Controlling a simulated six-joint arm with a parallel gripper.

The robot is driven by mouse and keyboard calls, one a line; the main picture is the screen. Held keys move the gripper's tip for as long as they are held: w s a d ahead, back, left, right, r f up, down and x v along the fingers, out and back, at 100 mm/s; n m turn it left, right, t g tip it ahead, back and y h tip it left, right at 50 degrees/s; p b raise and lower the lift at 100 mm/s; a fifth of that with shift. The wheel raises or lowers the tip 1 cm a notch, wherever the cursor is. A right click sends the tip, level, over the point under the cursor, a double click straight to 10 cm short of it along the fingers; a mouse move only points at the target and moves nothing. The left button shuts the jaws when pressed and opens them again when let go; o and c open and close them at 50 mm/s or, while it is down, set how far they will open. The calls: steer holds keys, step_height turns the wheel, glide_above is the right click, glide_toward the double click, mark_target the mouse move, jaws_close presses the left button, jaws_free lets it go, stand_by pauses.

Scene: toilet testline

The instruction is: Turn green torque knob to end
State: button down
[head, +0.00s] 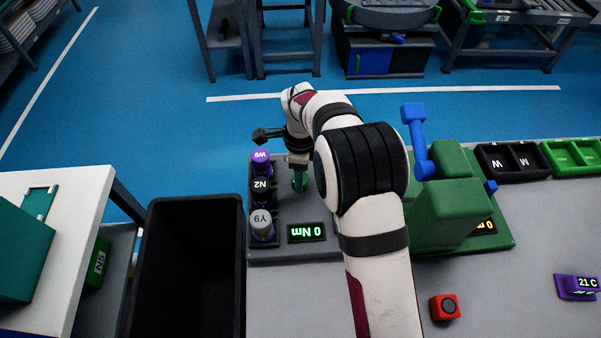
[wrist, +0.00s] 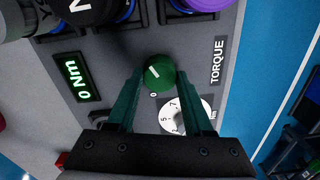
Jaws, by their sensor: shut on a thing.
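The green torque knob (wrist: 159,73) sits on the grey torque panel (wrist: 205,45), beside the "TORQUE" label, with a short white mark on its top. My gripper (wrist: 160,75) has its two teal fingers on either side of the knob and is shut on it. A white numbered dial (wrist: 188,113) shows partly behind the right finger. The panel's display (wrist: 76,79) reads 0 Nm. In the head view the panel (head: 285,248) lies left of my arm, and my gripper (head: 300,180) points down onto it; the knob is not clearly distinguishable there.
Three round-topped items, W9 (head: 261,157), N2 (head: 262,187) and Y9 (head: 262,222), stand along the panel's left side. A black bin (head: 190,205) is further left. A green device with a blue lever (head: 417,140) stands right of my arm. A red block (head: 444,307) lies nearer.

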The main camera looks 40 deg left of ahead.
steer(key=shift+m, duration=2.2)
steer(key=shift+c, duration=1.4)
jaws_free()
step_height(320, 180, up, 16)
steer(key=shift+f, duration=0.1)
